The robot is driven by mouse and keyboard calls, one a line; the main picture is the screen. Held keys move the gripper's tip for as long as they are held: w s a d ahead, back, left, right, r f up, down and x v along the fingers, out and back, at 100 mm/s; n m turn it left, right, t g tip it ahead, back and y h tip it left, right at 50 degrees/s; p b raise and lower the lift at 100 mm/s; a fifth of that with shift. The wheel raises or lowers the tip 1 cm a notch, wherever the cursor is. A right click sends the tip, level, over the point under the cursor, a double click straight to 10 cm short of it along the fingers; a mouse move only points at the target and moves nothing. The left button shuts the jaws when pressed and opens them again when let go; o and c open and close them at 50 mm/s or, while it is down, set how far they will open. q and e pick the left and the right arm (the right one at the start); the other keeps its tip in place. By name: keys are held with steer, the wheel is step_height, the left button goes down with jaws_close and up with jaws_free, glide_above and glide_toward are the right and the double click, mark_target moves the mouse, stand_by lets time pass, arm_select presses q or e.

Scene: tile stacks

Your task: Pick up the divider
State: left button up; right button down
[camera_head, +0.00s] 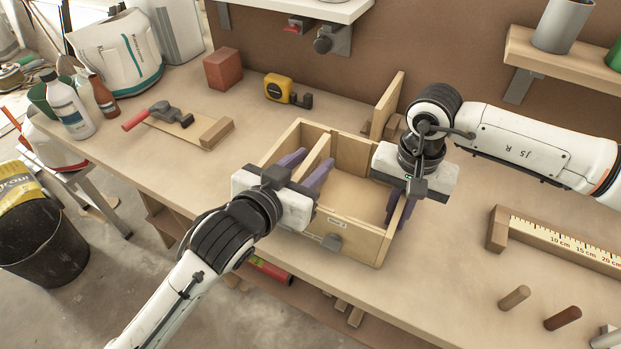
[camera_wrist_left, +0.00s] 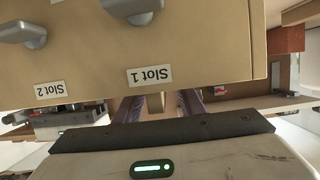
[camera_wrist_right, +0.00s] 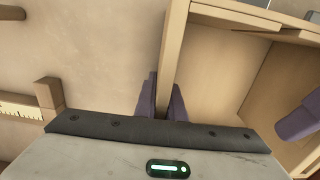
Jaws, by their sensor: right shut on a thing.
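A wooden box (camera_head: 352,245) with a light inner floor stands on the workbench. A thin wooden divider (camera_head: 318,151) stands upright inside it, splitting off a narrow left compartment. My left gripper (camera_head: 305,168) is open above the box front, its purple fingers on either side of the divider with gaps showing. The divider's end shows between the fingers in the left wrist view (camera_wrist_left: 155,103). My right gripper (camera_head: 402,205) is shut on the box's right wall, which runs between its fingers in the right wrist view (camera_wrist_right: 174,62).
An upright wooden panel (camera_head: 388,105) stands behind the box. A yellow tape measure (camera_head: 280,88), a red block (camera_head: 222,69) and a clamp-like tool (camera_head: 172,115) lie at the back left. A ruler board (camera_head: 560,240) and pegs (camera_head: 514,298) lie right. Slot labels (camera_wrist_left: 150,75) mark the box front.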

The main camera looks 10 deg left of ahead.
arm_select(q)
steer(key=shift+w+d, duration=0.1)
steer(key=shift+w, duration=0.05)
jaws_close()
step_height(320, 180, up, 10)
arm_select(e)
steer(key=c, duration=1.8)
jaws_free()
steer(key=shift+o, duration=0.2)
